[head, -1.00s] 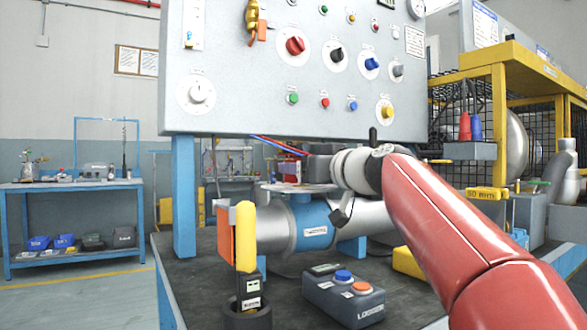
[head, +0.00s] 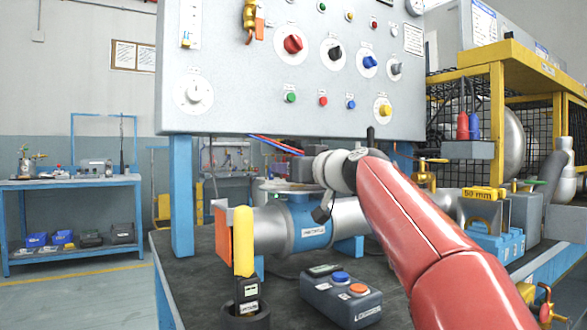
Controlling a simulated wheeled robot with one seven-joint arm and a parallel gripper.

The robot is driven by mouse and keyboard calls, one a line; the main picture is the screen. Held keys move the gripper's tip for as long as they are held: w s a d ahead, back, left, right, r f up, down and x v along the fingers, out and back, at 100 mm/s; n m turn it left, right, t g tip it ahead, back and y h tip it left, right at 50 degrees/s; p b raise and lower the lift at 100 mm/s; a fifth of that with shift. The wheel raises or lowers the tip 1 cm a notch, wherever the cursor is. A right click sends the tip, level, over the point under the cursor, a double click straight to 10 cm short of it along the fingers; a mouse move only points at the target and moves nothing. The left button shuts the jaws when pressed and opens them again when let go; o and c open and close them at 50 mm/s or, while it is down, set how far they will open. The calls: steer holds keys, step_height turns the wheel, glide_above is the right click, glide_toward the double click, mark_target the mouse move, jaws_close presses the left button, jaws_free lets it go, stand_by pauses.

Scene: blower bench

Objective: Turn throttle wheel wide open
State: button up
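My red arm reaches in from the lower right over the bench to my pale wrist (head: 335,170), above the silver pipe with its blue section (head: 310,222). A dark part (head: 302,169) just left of the wrist may be my gripper; its fingers cannot be made out. A flat grey disc (head: 288,187) lies just above the pipe, partly hidden by my wrist; it may be the throttle wheel, but I cannot tell for sure. I cannot tell whether my gripper touches it.
A grey control panel (head: 290,115) with knobs hangs above the pipe. A yellow-handled tool (head: 243,242) in a dark holder and a grey button box (head: 342,300) stand in front. A yellow rack (head: 497,130) is at right, a blue side table (head: 75,182) at far left.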

steer(key=shift+f+n+g+y, duration=0.1)
steer(key=shift+n+g+y, duration=0.2)
steer(key=shift+y, duration=0.1)
steer(key=shift+n+g+y+b, duration=0.3)
steer(key=shift+n+g+y, duration=0.4)
steer(key=shift+g+y, duration=0.1)
steer(key=n+g+y, duration=0.1)
steer(key=n+g+y+p, duration=0.1)
steer(key=g, duration=0.1)
steer(key=n+g+y+p, duration=0.1)
steer(key=shift+s+a+r, duration=0.15)
steer(key=shift+r, duration=0.15)
steer(key=n+g+p, duration=0.1)
steer(key=g+p, duration=0.1)
steer(key=n+g+y+p, duration=0.1)
steer(key=g, duration=0.1)
steer(key=n+g+p, duration=0.2)
steer(key=shift+s+a+r+y+p, duration=0.1)
steer(key=shift+s+a+y+p, duration=0.05)
steer(key=shift+s+y+p, duration=0.2)
steer(key=shift+s+f+n+g+p, duration=0.1)
steer(key=shift+n+g+p, duration=0.3)
steer(key=shift+g+p, duration=0.15)
steer(key=shift+s+f+n+g+p, duration=0.1)
steer(key=shift+n+g+p, duration=0.3)
steer(key=shift+g+p, duration=0.15)
steer(key=shift+f, duration=0.1)
steer(key=o, duration=1)
